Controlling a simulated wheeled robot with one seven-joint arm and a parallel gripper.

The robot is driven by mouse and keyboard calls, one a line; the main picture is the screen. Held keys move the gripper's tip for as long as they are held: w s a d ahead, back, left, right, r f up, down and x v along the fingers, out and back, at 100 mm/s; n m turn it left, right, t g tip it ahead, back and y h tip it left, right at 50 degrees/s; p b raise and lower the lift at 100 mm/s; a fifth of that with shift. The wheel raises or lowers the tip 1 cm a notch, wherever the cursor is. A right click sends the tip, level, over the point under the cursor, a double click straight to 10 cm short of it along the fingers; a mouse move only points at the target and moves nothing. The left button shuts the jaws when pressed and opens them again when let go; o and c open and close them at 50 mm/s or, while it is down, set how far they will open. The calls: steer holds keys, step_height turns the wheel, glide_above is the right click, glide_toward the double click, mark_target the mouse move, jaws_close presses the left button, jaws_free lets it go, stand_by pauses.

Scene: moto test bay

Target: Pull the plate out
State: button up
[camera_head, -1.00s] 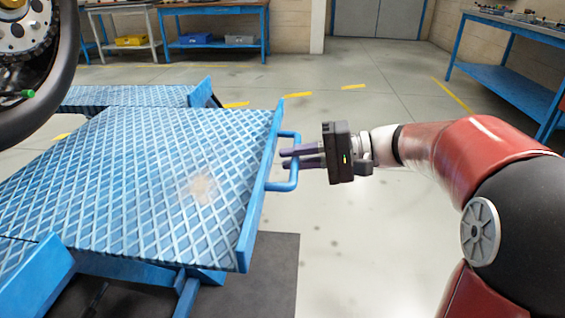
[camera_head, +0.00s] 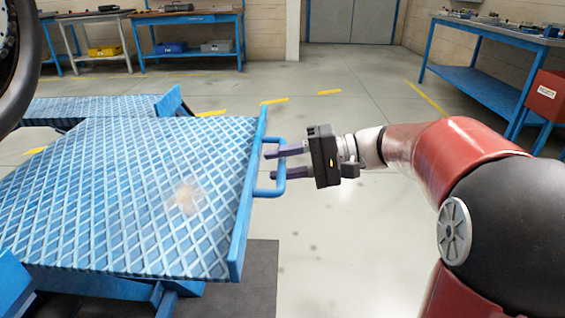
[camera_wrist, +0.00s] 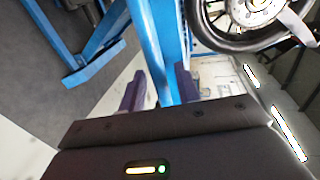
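The plate (camera_head: 130,190) is a blue diamond-tread sheet with a pale worn spot, lying flat at the left in the head view. A blue loop handle (camera_head: 280,160) sticks out from its right edge. My gripper (camera_head: 268,165) is open at the handle, its two purple fingers apart and reaching to the handle bar. In the wrist view, my gripper's fingers (camera_wrist: 160,86) stand on either side of a blue bar (camera_wrist: 152,45). I cannot tell whether either finger touches it.
Another blue tread section (camera_head: 95,106) lies behind the plate, with a motorcycle wheel (camera_head: 15,65) above the left side. A dark mat (camera_head: 255,280) lies below. Blue workbenches (camera_head: 190,20) stand at the back and at the right (camera_head: 490,85).

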steer(key=v, duration=0.7)
steer(key=shift+d, duration=0.4)
steer(key=shift+s+r, duration=0.1)
